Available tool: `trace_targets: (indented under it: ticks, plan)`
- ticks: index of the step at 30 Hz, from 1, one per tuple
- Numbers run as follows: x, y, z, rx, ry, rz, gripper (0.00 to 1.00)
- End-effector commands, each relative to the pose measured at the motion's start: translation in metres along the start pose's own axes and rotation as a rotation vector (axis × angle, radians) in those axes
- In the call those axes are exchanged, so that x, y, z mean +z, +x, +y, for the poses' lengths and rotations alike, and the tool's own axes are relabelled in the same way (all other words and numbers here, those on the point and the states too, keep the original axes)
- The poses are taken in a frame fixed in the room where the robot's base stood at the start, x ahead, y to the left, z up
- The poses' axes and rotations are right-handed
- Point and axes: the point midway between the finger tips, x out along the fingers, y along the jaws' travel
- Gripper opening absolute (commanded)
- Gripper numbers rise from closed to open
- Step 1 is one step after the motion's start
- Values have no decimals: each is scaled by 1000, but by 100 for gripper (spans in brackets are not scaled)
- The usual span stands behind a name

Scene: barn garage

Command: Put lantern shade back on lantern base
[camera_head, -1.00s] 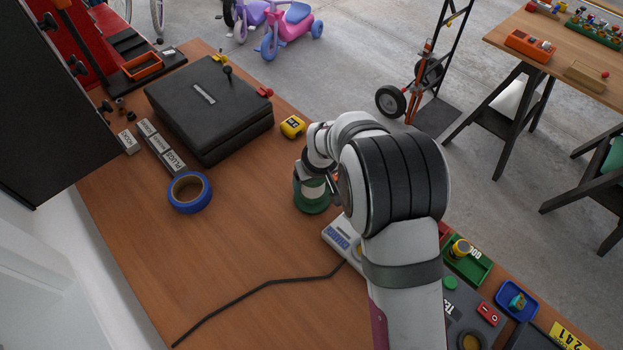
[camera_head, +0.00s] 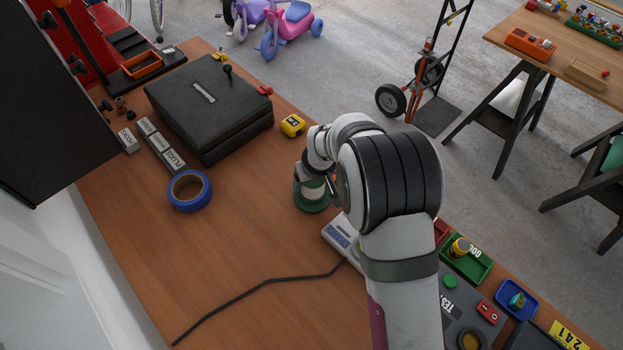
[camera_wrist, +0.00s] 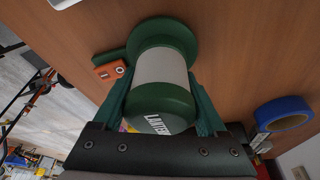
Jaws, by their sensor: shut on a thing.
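The lantern stands near the table's middle. In the wrist view its green base (camera_wrist: 182,34) has a wide round rim, and the white cylindrical shade (camera_wrist: 161,68) with a green lettered cap (camera_wrist: 160,104) lines up with it. My gripper (camera_wrist: 160,98) has a finger on each side of the cap and is shut on the shade. In the head view the green base (camera_head: 312,205) rests on the table; the white shade (camera_head: 313,184) shows just above it, partly hidden by my wrist. I cannot tell whether the shade is fully seated.
A white device with a blue display (camera_head: 341,232) is close to the base's lower right. An orange block (camera_wrist: 110,70) lies beside the base. Blue tape (camera_head: 189,191), a yellow tape measure (camera_head: 292,125) and a black case (camera_head: 208,105) are left and behind. The table front-left is clear except for a cable (camera_head: 258,287).

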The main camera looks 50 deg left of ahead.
Motion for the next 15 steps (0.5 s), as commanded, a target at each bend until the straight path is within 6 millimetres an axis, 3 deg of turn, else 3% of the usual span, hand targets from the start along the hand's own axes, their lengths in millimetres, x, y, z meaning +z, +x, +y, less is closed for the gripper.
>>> trace_targets:
  ticks: [2, 3, 4, 15]
  plan:
    - [0, 1, 0, 0, 0, 1, 15]
    - [0, 1, 0, 0, 0, 1, 80]
    - [0, 1, 0, 0, 0, 1, 85]
    - [0, -5, 0, 0, 1, 1, 87]
